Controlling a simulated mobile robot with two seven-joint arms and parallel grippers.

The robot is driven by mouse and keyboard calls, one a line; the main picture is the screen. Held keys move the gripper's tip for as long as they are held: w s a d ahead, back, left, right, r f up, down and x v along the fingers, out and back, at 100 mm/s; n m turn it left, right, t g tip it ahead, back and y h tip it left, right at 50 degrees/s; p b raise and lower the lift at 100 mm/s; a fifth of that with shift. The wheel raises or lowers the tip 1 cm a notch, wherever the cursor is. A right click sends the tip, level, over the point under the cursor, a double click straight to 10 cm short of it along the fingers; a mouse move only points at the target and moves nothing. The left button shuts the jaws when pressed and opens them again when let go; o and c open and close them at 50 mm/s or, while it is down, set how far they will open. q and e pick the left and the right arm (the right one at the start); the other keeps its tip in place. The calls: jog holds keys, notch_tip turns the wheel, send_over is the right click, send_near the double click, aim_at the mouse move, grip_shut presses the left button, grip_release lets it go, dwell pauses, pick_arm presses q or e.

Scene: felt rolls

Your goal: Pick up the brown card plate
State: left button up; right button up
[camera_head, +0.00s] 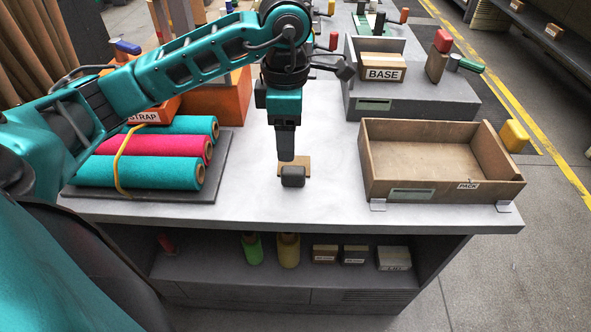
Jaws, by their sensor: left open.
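The brown card plate (301,161) is a small flat tan piece on the pale worktop (325,206). It lies in the middle of the table, partly hidden by my left gripper. My left gripper (290,166) points down over the plate. Its dark jaws are open, one nearer the camera than the other. Whether they touch the plate I cannot tell. My right gripper is out of view.
Teal and pink felt rolls (147,160) lie strapped on a dark board at left. An open PACK tray (440,196) stands at right, with a BASE box (383,73) behind it. The worktop around the plate is clear.

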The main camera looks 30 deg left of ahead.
pick_arm(q)
send_over(290, 169)
jog(key=f, duration=0.4)
jog(key=shift+s+d+f, duration=0.1)
jog(key=shift+s+f, duration=0.3)
jog(key=shift+w+f, duration=0.2)
jog(key=shift+f, duration=1.15)
jog(key=shift+w+f, duration=0.2)
jog(key=shift+f, duration=1.1)
grip_shut()
